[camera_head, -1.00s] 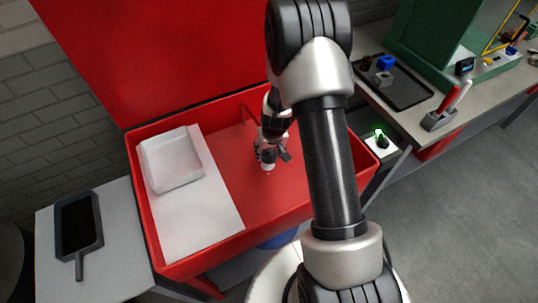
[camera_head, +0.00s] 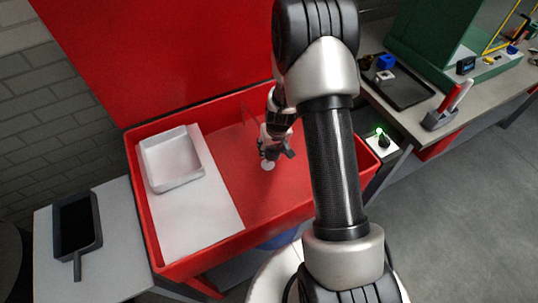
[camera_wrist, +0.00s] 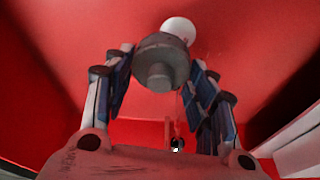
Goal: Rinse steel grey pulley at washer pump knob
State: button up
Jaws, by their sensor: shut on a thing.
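The steel grey pulley (camera_wrist: 162,60) is held between the two fingers of my gripper (camera_wrist: 160,75), seen close up in the wrist view. In the head view my gripper (camera_head: 270,152) is over the bare floor of the red washer basin (camera_head: 222,160), right of its white board. The pulley is too small there to make out clearly. A black knob (camera_head: 384,141) with a small green light stands on a white-topped panel at the basin's right side, apart from my gripper. A pale round spot (camera_wrist: 180,28) shows beyond the pulley; I cannot tell what it is.
A white tray (camera_head: 150,182) rests on the white board at the basin's left. A black dustpan-like tray (camera_head: 92,245) lies on the left side table. On the right bench are a dark tray (camera_head: 410,97) with small parts and a grey pen holder (camera_head: 437,122).

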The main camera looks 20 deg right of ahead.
jog(key=shift+s+d+f+b, duration=0.15)
jog(key=shift+s+d+b, duration=1.55)
jog(key=shift+b, duration=1.25)
jog(key=shift+s+d, duration=0.85)
jog(key=shift+d, duration=0.05)
jog(key=s+d+r, duration=0.3)
jog(key=r, duration=0.1)
jog(key=shift+s+d+r, duration=0.15)
jog(key=shift+s+d, duration=0.1)
jog(key=shift+d, duration=0.05)
